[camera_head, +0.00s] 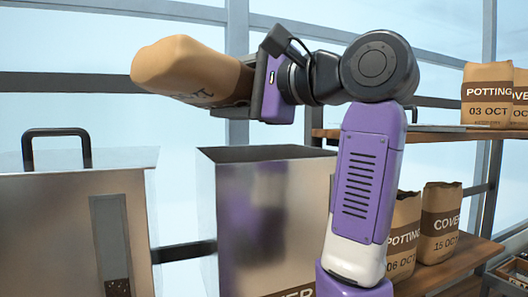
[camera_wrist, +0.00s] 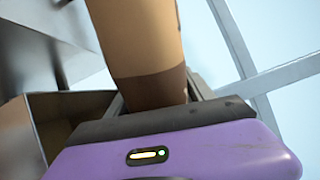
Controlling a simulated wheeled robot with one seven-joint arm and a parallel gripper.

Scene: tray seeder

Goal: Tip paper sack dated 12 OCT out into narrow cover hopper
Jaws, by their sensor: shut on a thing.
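My gripper (camera_head: 236,98) is shut on a brown paper sack (camera_head: 172,66), raised high and lying nearly on its side, its free end pointing left. Dark lettering shows on its underside, but I cannot read a date. In the wrist view the sack (camera_wrist: 138,38) rises from between the jaws (camera_wrist: 152,106). The cover hopper (camera_head: 208,215) is a narrow, open-topped metal box below my gripper; part of its COVER label shows at the bottom edge. The sack's free end is above and left of its opening in the picture. The hopper's inside is mostly hidden.
A wider metal hopper (camera_head: 45,225) with a black handle (camera_head: 56,133) and a level window stands at left. At right, wooden shelves (camera_head: 455,262) hold several sacks, including POTTING 03 OCT (camera_head: 486,95) and COVER 15 OCT (camera_head: 440,222). A window frame stands behind.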

